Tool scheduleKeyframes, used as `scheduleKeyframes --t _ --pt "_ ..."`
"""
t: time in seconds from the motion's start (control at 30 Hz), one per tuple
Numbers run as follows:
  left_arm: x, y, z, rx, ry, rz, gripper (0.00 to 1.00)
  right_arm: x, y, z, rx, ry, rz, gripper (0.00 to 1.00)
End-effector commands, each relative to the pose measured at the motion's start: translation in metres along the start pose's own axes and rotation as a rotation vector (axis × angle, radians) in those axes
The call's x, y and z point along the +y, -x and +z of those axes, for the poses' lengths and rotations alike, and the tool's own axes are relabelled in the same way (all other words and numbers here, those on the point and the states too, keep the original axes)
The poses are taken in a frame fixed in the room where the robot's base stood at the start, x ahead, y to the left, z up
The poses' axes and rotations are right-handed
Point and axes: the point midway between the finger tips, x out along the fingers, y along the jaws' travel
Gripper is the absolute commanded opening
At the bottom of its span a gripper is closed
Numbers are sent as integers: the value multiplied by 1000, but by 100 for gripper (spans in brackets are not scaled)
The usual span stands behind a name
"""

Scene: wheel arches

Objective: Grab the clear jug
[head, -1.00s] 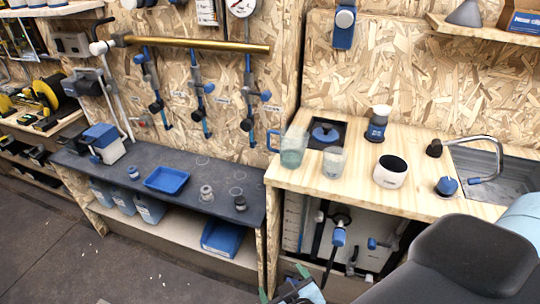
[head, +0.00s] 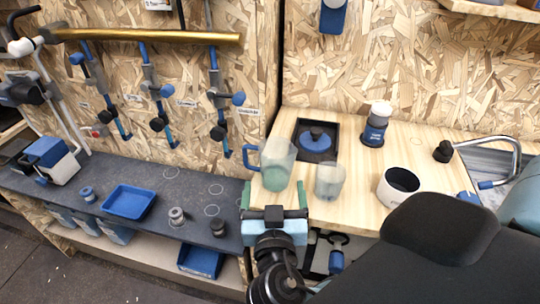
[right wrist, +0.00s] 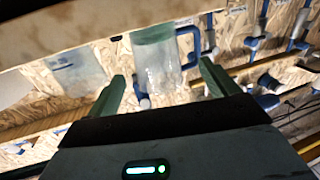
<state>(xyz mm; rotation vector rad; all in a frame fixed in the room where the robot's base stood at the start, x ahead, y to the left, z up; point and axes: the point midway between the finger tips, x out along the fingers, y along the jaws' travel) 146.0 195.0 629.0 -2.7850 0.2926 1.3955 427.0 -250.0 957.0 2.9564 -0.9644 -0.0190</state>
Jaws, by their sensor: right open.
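The clear jug (head: 277,165) stands upright at the left front of the wooden counter, with a greenish tint and a blue handle on its left side. In the right wrist view the jug (right wrist: 157,62) appears ahead, between the two fingers. My right gripper (head: 274,192) is open, its green fingers pointing at the jug from the counter's front edge. The right gripper (right wrist: 164,88) is empty in its own wrist view. Whether the fingers overlap the jug's sides is hard to tell. My left gripper is not in view.
A clear cup (head: 329,181) stands close to the jug's right. A white bowl (head: 398,186) sits farther right. A black tray with a blue-topped item (head: 316,140) and a blue grinder-like container (head: 375,124) stand behind. The lower dark bench (head: 90,185) holds a blue tray (head: 129,201).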

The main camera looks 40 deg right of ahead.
Motion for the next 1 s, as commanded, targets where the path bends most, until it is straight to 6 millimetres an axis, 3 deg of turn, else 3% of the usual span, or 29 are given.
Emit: scheduleKeyframes --t 0.2,0.4,0.63,1.0 --pt "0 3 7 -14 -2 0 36 0 -4 -1 2 1 0 86" --pt "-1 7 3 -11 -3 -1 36 0 -23 -2 5 2 0 86" --pt "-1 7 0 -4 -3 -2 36 1 -30 0 2 3 0 86" --pt "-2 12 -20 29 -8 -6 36 4 -75 4 2 2 -1 86"
